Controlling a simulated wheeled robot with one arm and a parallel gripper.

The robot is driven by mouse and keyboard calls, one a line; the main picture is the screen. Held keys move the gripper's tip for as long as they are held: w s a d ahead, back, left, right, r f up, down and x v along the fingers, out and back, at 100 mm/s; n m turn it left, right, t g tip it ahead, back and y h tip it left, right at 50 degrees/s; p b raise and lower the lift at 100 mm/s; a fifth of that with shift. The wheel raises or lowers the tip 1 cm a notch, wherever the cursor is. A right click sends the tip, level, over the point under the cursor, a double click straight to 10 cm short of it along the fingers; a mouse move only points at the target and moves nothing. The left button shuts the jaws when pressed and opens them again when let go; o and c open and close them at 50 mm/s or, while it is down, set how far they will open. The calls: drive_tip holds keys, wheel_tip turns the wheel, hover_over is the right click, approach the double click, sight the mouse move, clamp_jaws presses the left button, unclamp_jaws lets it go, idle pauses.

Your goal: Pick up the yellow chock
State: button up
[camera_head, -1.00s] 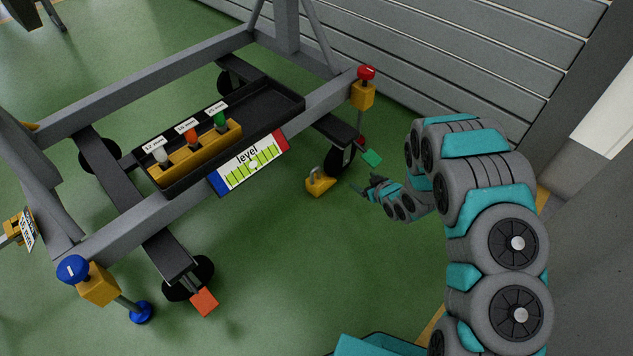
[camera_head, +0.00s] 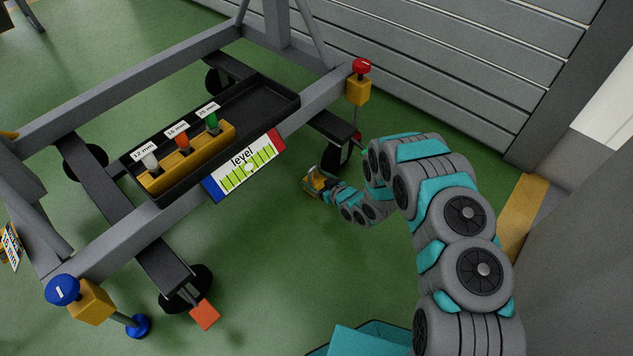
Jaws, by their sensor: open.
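The yellow chock (camera_head: 311,184) sits on the green floor near the cart's right caster wheel (camera_head: 334,157). It is small and partly hidden by my gripper. My gripper (camera_head: 317,181) is at the end of the teal and grey arm, open, with its fingers at the chock from the right. Whether the fingers touch the chock or lie around its handle cannot be told at this size.
The grey cart frame (camera_head: 80,245) stands over the floor on the left, with a black tray (camera_head: 266,95) and a level sign (camera_head: 244,166). A jack post with a red knob (camera_head: 361,66) rises above the chock. A grey wall (camera_head: 450,60) stands behind. Floor in front of the chock is clear.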

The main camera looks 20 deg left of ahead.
drive_tip(key=shift+x, duration=1.15)
drive_tip(key=shift+s, duration=0.1)
clamp_jaws()
